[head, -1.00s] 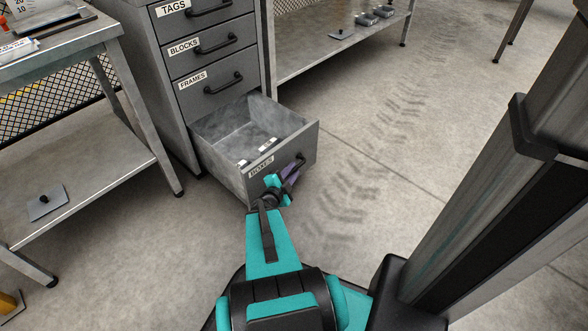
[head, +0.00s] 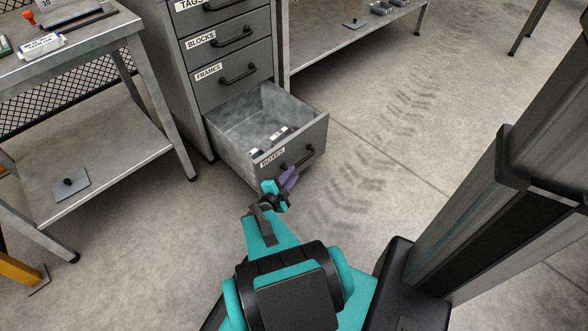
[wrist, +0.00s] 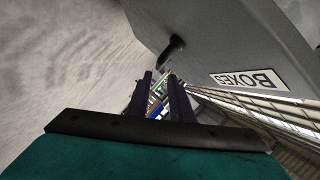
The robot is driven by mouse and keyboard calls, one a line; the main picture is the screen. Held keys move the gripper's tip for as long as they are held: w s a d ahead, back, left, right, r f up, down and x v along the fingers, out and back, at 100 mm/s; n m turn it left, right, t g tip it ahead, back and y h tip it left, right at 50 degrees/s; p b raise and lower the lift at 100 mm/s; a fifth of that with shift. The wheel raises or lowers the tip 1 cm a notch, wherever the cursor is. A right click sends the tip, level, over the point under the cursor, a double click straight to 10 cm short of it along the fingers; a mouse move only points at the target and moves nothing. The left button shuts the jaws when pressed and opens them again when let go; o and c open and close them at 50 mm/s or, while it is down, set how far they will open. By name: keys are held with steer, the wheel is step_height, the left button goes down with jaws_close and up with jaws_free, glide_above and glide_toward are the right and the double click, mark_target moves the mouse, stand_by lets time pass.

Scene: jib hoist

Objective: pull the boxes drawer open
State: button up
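The boxes drawer (head: 318,132) is the lowest in the grey cabinet and stands pulled out, its inside showing from above. A few small pale and dark items lie inside near its front. Its black bar handle (head: 297,160) is on the front panel, beside the BOXES label (head: 272,156). My gripper (head: 280,184) is just in front of the handle, apart from it, with its fingers spread and nothing between them. In the wrist view, my gripper's two dark fingers (wrist: 160,90) have a gap between them. The handle (wrist: 173,50) shows beyond their tips, and the drawer's label (wrist: 248,78) is at the right.
The closed frames drawer (head: 232,78) and blocks drawer (head: 217,38) are above. A metal workbench (head: 85,165) with a lower shelf stands left, and a low shelf (head: 345,40) stands behind right. The floor (head: 400,150) right of the drawer is clear.

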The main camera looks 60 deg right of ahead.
steer(key=shift+p+v, duration=0.6)
steer(key=shift+v, duration=0.6)
steer(key=shift+r, duration=0.1)
